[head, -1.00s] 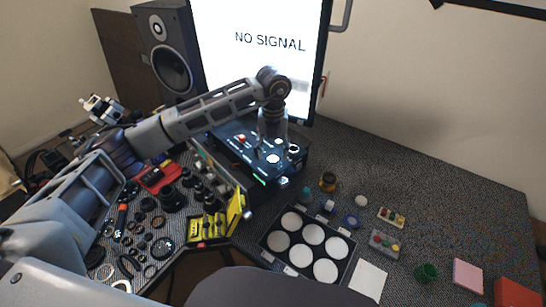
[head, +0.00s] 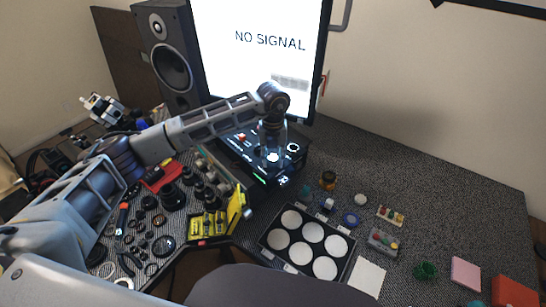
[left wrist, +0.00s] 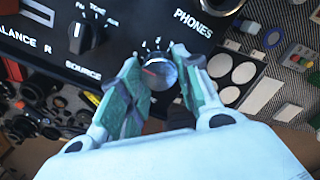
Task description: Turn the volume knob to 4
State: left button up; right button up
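The round silver volume knob (left wrist: 158,74) is on the dark front panel of the amplifier (left wrist: 110,35), with pale scale marks above it. A short red mark on its face points left; the scale figures are too small to read surely. My left gripper (left wrist: 160,80) has its two green-padded fingers on either side of the knob, apart from each other. I cannot tell whether the pads touch it. In the head view my left gripper (head: 272,150) points down over the amplifier (head: 240,150) and partly hides its controls. My right gripper is out of view.
A black source selector (left wrist: 88,35) and a PHONES socket (left wrist: 233,5) flank the knob. A monitor (head: 262,50) and a speaker (head: 168,55) stand behind. A tray of white discs (head: 308,243) lies right of the amplifier. Lens parts crowd the left side.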

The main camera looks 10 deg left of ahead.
pick_arm(q)
jog(key=c, duration=0.4)
jog(key=shift+o, duration=0.2)
